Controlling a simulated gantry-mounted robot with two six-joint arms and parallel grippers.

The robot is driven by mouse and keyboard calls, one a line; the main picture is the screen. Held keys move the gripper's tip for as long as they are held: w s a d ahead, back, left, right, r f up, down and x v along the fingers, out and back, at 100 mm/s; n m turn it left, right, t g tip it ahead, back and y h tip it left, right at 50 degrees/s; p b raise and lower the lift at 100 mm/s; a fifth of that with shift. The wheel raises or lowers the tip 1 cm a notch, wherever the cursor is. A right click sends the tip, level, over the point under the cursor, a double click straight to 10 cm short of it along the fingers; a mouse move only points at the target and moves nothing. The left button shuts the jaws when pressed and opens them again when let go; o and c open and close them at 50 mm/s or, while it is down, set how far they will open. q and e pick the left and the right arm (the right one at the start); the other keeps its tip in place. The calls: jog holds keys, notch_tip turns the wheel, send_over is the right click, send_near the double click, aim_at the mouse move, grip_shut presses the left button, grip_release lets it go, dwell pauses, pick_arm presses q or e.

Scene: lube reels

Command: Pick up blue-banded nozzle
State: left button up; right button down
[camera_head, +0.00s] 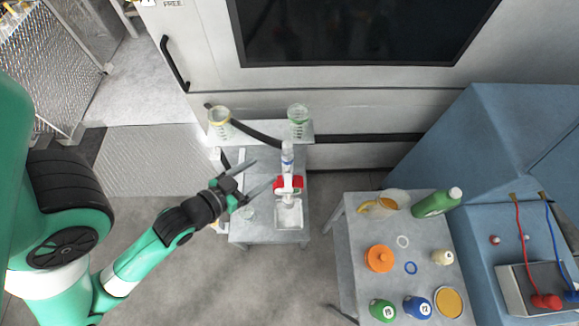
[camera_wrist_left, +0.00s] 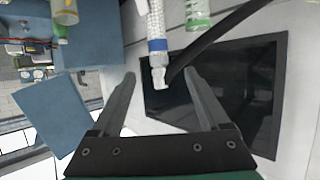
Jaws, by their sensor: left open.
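The blue-banded nozzle (camera_head: 287,157) hangs upright above the back of the small grey table. In the left wrist view the nozzle (camera_wrist_left: 158,60) shows its blue band and pale tip under a white braided hose, and its tip appears between my fingertips. My left gripper (camera_head: 264,172) is open and empty, left of the nozzle in the head view, with a visible gap to it. Its two fingers (camera_wrist_left: 159,74) point toward the nozzle in the left wrist view; the exact depth between them is hard to tell. My right gripper is not in view.
A red-and-white item (camera_head: 289,184) and white tray (camera_head: 288,214) sit on the small table. A second table (camera_head: 353,275) with bottles stands at right.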

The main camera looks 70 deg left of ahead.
aim_at(284, 157)
pick_arm(q)
jog(key=x, duration=0.4)
jog(key=shift+w+a, duration=0.15)
jog(key=shift+w, duration=0.05)
jog(key=shift+p+x, duration=0.4)
jog(key=shift+x, duration=2.4)
grip_shut()
jog(key=shift+r, duration=0.1)
